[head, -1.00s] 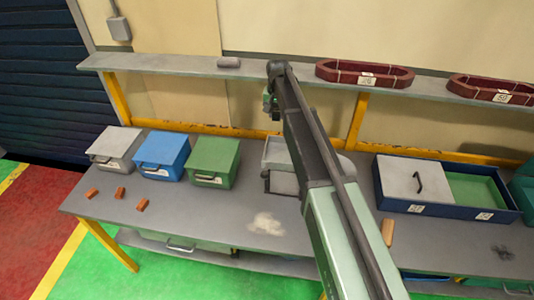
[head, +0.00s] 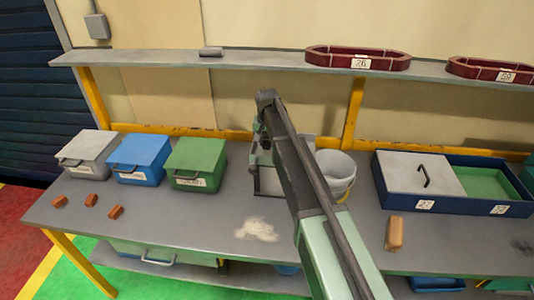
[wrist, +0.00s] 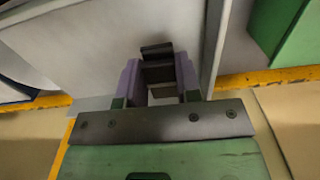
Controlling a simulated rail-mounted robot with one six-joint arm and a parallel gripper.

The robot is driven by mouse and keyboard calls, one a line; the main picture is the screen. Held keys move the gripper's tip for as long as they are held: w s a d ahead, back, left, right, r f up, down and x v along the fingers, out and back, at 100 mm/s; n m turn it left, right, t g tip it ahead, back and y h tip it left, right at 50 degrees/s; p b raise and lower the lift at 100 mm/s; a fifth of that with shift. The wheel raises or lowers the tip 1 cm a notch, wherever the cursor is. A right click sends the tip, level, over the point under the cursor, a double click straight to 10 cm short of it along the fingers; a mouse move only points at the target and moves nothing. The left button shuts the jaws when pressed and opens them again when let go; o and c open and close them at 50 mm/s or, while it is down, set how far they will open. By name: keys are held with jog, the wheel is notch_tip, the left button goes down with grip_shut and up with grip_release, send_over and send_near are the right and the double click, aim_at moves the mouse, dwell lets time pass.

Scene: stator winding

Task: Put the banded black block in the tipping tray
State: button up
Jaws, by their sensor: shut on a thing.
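My gripper (wrist: 158,80) has purple fingers shut on the banded black block (wrist: 157,70), seen end-on in the wrist view. The block's far end sticks out beyond the fingertips. Under it in the wrist view is the pale floor of the tipping tray (wrist: 85,45), with a raised wall to the right. The block looks to be over that floor; I cannot tell whether it touches. In the head view the tray (head: 268,181) is partly hidden behind my arm, and the block is not discernible there.
Grey, blue (head: 150,158) and green (head: 196,163) lidded boxes stand left of the tray. A white bucket (head: 337,175) stands to its right, then a dark blue bin (head: 455,203). Brown blocks (head: 91,200) lie at front left.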

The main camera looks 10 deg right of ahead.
aim_at(267, 141)
notch_tip(267, 141, down, 3)
jog(key=shift+r+b, duration=0.1)
jog(key=shift+b, duration=0.45)
jog(key=shift+r+p, duration=0.25)
jog(key=shift+p, duration=0.05)
jog(key=shift+f, duration=0.2)
jog(key=o, duration=0.9)
jog(key=shift+r, duration=0.15)
notch_tip(267, 141, up, 12)
jog(key=r+p, duration=0.1)
jog(key=p, duration=1.1)
jog(key=s+n, duration=0.1)
jog(key=s, duration=1)
jog(key=s+n, duration=0.1)
jog(key=s, duration=1)
jog(key=s+d+f+n, duration=0.1)
jog(key=s, duration=1.1)
jog(key=shift+s+d+n, duration=0.1)
jog(key=shift+n, duration=0.2)
